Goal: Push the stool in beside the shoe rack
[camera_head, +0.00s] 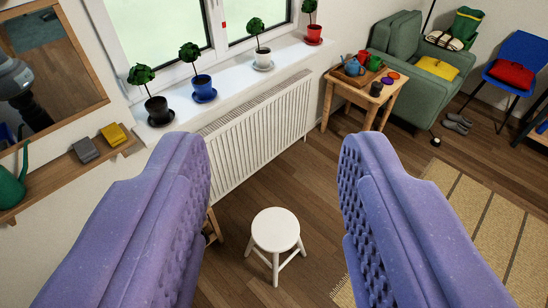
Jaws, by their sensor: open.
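A white round stool (275,230) stands upright on the wooden floor, seen from above between the fingers of my gripper (275,150). My gripper is open and empty, with two purple padded fingers wide apart in the foreground. The stool appears below and beyond them, touching neither. A small piece of a wooden frame (210,222) with something dark in it shows left of the stool. It may be the shoe rack, but my left finger hides most of it.
A white radiator (258,135) runs under a sill with several potted plants. A wooden side table (358,93) and green armchair (415,70) stand at the back right. A striped rug (475,215) lies at right. Bare floor surrounds the stool's visible side.

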